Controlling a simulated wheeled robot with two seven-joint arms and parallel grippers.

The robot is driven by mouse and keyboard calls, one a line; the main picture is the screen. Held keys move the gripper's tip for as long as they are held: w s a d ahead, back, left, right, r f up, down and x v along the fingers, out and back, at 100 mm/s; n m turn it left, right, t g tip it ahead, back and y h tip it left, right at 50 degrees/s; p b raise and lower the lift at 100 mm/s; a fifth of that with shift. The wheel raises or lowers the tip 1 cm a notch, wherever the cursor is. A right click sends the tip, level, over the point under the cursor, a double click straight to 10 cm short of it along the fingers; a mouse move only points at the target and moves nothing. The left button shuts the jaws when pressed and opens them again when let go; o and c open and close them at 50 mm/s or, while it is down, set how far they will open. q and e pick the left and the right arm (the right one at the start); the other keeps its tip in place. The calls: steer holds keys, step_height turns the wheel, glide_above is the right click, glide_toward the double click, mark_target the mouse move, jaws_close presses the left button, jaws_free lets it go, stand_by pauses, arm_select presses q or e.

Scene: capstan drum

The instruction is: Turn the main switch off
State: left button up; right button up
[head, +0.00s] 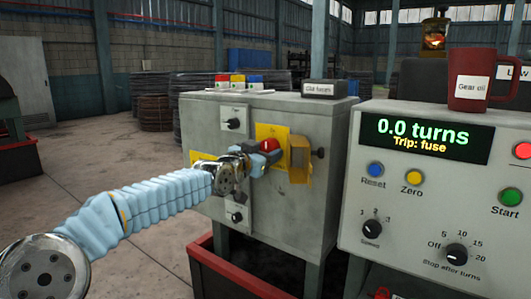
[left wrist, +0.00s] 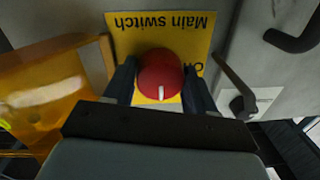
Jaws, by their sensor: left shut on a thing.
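The main switch is a red round knob (head: 270,145) on a yellow plate (head: 265,131) on the front of a grey cabinet. In the left wrist view the knob (left wrist: 160,72) has a white mark pointing down in the picture. The plate (left wrist: 125,32) reads "Main switch" upside down, with "On" partly hidden at the knob's right. My left gripper (head: 264,158) is shut on the knob, one finger on each side in the left wrist view (left wrist: 160,85). An orange-yellow cover (head: 300,160) stands out beside the switch, to its right in the head view. My right gripper is not in view.
More knobs (head: 233,124) sit on the cabinet above and below. A control panel (head: 426,138) at right reads "0.0 turns" and "Trip: fuse". A dark labelled box (head: 325,89) and small coloured blocks stand on the cabinet top. A red mug (head: 471,79) stands on the panel.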

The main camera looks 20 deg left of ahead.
arm_select(q)
steer(key=shift+n, duration=0.3)
steer(key=n+b, duration=0.2)
steer(key=n, duration=0.1)
steer(key=shift+d+n, duration=0.1)
steer(key=shift+n, duration=0.2)
steer(key=n+b, duration=0.1)
steer(key=n, duration=0.2)
steer(key=shift+g, duration=0.3)
steer(key=n, duration=0.4)
steer(key=shift+r+n, duration=0.15)
steer(key=shift+n, duration=0.25)
steer(key=n, duration=0.5)
steer(key=shift+r+g+h, duration=0.1)
steer(key=shift+g+h, duration=0.2)
steer(key=shift+h, duration=0.1)
steer(key=o, duration=1)
steer(key=shift+o, duration=0.2)
